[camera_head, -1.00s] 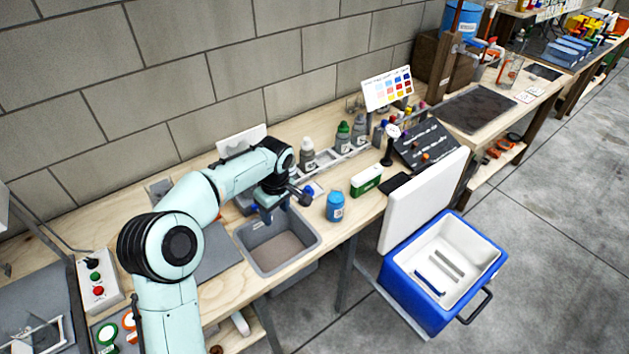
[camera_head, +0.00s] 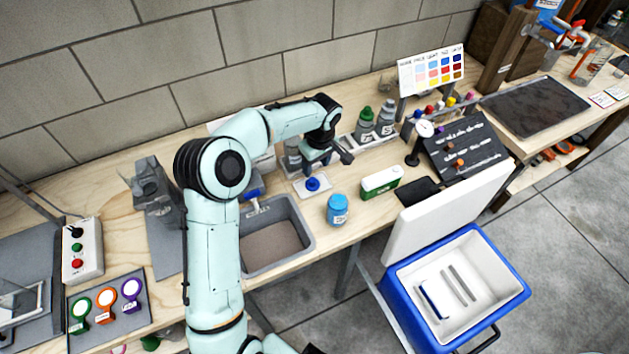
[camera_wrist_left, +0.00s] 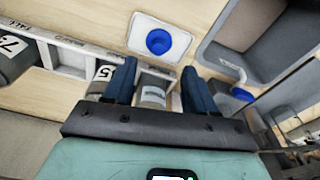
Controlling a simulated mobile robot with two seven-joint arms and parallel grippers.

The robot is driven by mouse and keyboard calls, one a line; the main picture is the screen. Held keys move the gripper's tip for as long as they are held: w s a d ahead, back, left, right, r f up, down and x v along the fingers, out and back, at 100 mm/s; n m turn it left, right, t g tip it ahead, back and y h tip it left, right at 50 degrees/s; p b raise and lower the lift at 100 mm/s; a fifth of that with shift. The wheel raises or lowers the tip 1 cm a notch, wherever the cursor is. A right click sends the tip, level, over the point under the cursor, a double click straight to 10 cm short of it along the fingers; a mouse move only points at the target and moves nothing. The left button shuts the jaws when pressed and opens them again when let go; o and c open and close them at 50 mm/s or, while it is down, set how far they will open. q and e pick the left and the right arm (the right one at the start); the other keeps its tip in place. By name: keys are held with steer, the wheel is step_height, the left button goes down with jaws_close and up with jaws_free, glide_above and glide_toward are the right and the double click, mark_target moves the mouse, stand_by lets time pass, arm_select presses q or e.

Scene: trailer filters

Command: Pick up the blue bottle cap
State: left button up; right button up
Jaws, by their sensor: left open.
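The blue bottle cap (camera_head: 313,184) lies on a small white pad (camera_head: 300,189) on the bench, between the sink and the blue jar. In the left wrist view the cap (camera_wrist_left: 158,42) is fully visible, ahead of the fingertips and apart from them. My left gripper (camera_head: 322,162) is over the bottle rack, on the wall side of the cap. In the left wrist view its two blue fingers (camera_wrist_left: 158,68) are spread, with a grey bottle (camera_wrist_left: 152,96) showing in the gap beyond them; I cannot tell whether they touch it. My right gripper is not in view.
A grey sink (camera_head: 275,245) lies left of the pad. A blue jar (camera_head: 338,209) and a green-and-white box (camera_head: 381,182) stand to its right. Grey bottles (camera_head: 386,117) stand in the rack by the wall. An open blue cooler (camera_head: 415,300) is on the floor.

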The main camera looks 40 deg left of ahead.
mark_target(313, 179)
arm_select(q)
steer(key=f, duration=0.3)
steer(key=shift+w+a+f, duration=0.1)
steer(key=shift+a+f, duration=0.05)
steer(key=shift+a, duration=0.05)
steer(key=f, duration=0.3)
steer(key=a+f, duration=0.1)
steer(key=f, duration=0.1)
steer(key=shift+w+a+p, duration=0.1)
steer(key=shift+w+p, duration=0.15)
steer(key=shift+p, duration=0.15)
steer(key=shift+s, duration=0.1)
jaws_close()
